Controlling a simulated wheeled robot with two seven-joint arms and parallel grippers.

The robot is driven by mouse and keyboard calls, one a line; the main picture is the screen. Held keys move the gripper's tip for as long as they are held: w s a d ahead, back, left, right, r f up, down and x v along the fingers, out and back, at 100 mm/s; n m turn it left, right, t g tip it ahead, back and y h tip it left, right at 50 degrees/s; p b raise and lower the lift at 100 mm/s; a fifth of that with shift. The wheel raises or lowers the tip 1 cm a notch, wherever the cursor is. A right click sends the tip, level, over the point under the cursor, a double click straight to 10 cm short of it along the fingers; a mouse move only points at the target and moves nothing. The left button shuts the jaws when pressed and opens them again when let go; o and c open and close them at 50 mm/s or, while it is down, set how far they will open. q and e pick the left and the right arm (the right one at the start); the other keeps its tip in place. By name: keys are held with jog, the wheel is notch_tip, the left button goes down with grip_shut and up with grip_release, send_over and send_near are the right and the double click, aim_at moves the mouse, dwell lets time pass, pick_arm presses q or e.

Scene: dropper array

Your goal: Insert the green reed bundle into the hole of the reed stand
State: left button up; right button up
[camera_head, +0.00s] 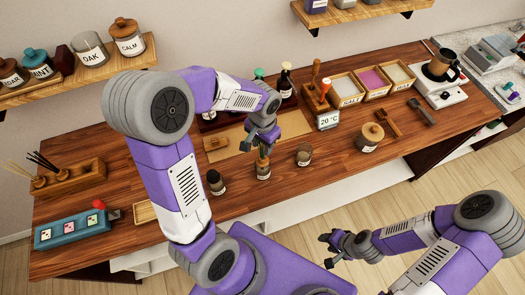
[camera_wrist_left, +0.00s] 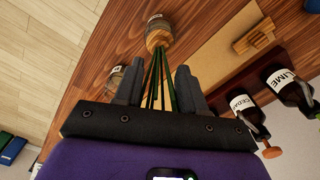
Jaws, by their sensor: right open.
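The green reed bundle (camera_wrist_left: 160,75) fans out from the wooden top of a small labelled bottle (camera_wrist_left: 158,38) on the table. In the head view this bottle (camera_head: 263,170) is directly below my left gripper (camera_head: 262,146). In the left wrist view the reeds run between the two fingers of my left gripper (camera_wrist_left: 159,85); whether the fingers press on them is unclear. The wooden reed stand (camera_head: 70,178) is at the far left of the table, with dark reeds and tan reeds standing in it. My right gripper (camera_head: 328,250) is open and empty, in front of the table.
Glass jars (camera_head: 215,182) and (camera_head: 304,154) stand on either side of the bottle. Dark bottles (camera_head: 286,88) stand behind on a board. A teal tray (camera_head: 70,230) lies in front of the stand. A lidded jar (camera_head: 370,137) is to the right.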

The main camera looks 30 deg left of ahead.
pick_arm(q)
jog(key=shift+r+p, duration=3.6)
jog(key=shift+r, duration=0.95)
jog(key=shift+f, duration=0.1)
